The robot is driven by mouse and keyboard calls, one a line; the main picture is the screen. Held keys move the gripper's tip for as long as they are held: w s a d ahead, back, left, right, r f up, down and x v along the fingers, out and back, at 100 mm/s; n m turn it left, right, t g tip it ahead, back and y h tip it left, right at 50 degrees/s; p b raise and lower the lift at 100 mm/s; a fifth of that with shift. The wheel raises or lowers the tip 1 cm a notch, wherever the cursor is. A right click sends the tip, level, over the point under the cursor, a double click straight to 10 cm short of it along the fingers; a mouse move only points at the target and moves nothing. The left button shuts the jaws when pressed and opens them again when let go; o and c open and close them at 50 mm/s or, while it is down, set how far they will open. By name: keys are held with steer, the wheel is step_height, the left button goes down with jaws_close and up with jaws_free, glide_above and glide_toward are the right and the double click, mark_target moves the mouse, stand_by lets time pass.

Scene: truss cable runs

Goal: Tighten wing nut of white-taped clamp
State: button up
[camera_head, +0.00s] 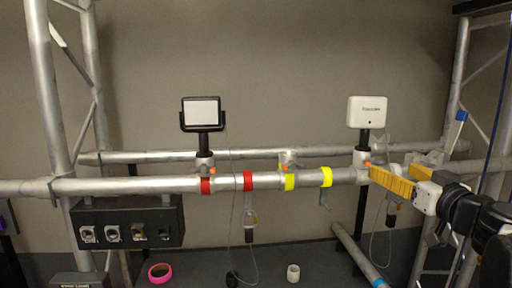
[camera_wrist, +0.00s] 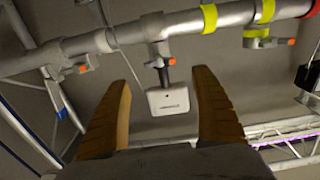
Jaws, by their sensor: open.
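A pale ring that looks like white tape (camera_wrist: 104,41) wraps the tube in the wrist view. The clamp with the white box (camera_wrist: 168,102) sits beside it, with an orange-tipped wing nut (camera_wrist: 171,62). Another clamp (camera_wrist: 58,62) with an orange tip lies farther left; I cannot tell which clamp the white tape marks. My gripper (camera_wrist: 162,79) is open and empty, its yellow-orange fingers framing the white box from the camera's viewpoint. In the head view my gripper (camera_head: 374,176) is at the right part of the front tube, partly hiding the clamps there.
The front tube (camera_head: 115,185) carries red tape (camera_head: 247,181) and yellow tape (camera_head: 326,177). A black connector box (camera_head: 128,225) hangs below. Cables hang beneath the tube, and a loose pole (camera_head: 357,256) leans at lower right.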

mark_target(377, 162)
steer(key=w+p, duration=0.1)
steer(key=w, duration=0.7)
steer(key=shift+w+a, duration=0.15)
steer(key=shift+w, duration=0.25)
steer(key=shift+c, duration=0.2)
steer(key=c, duration=1.2)
